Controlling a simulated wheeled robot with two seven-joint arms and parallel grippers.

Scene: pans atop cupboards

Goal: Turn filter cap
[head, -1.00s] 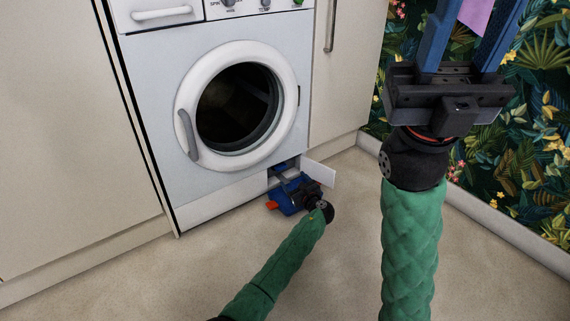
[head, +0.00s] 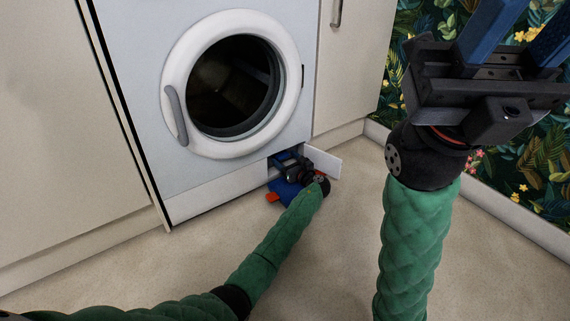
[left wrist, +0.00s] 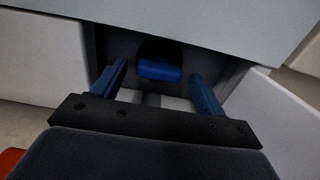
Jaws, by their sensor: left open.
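The blue filter cap (left wrist: 160,70) sits in a dark recess at the foot of the washing machine (head: 135,110). My left gripper (left wrist: 158,74) is open, one blue finger on each side of the cap in the left wrist view. A gap shows on both sides, and I cannot tell how deep the fingertips reach. In the head view my left gripper (head: 284,160) is at the recess opening and hides the cap. The white hatch flap (head: 324,161) stands open to the right. My right gripper (head: 525,22) is raised at the upper right, fingers apart, tips cut off.
A cream cupboard (head: 345,65) stands right of the machine, another (head: 50,130) left. The patterned wall (head: 525,180) is at right. The floor (head: 335,245) in front is clear.

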